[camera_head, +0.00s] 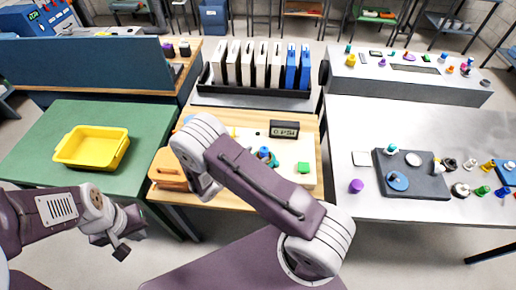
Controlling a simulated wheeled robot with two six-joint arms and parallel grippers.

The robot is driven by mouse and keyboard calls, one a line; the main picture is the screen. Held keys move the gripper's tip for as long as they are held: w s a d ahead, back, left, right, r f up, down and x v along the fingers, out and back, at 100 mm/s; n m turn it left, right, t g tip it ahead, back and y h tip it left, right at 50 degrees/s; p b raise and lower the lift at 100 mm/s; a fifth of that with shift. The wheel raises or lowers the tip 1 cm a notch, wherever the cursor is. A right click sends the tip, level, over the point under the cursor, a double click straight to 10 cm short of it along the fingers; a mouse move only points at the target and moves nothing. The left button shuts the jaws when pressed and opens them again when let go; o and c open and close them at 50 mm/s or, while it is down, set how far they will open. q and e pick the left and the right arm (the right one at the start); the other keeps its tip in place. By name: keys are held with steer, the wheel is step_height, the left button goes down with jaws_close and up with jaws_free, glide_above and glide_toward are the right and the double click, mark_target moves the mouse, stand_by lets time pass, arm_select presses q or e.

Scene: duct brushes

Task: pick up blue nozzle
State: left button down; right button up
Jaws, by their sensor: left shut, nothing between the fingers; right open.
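Several small blue pieces could be the blue nozzle, and I cannot tell which is it. A blue-teal piece (265,155) stands on the cream board, close beside my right arm. A round blue piece (397,181) is on the dark tray (430,187) on the right table. A small blue piece (502,192) lies at the far right of that table. My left gripper (121,252) is shut and empty in front of the green table, far from these pieces. My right arm crosses the middle of the view and its gripper is hidden.
A yellow bin (92,146) stands on the green table (40,165). The right table (345,125) has clear room behind the tray.

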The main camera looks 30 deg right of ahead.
mark_target(262, 151)
steer(key=shift+d+f, duration=0.15)
steer(key=shift+d, duration=0.25)
steer(key=x, duration=0.1)
steer(key=p+x, duration=0.1)
steer(key=x, duration=0.1)
steer(key=shift+w+f, duration=0.2)
steer(key=shift+w, duration=0.15)
steer(key=p+x, duration=0.1)
steer(key=x, duration=0.4)
steer(key=shift+s+d+r+p, duration=0.1)
steer(key=shift+r+p, duration=0.05)
steer(key=shift+p, duration=0.2)
steer(key=shift+d, duration=0.1)
steer(key=c, duration=0.6)
jaws_close()
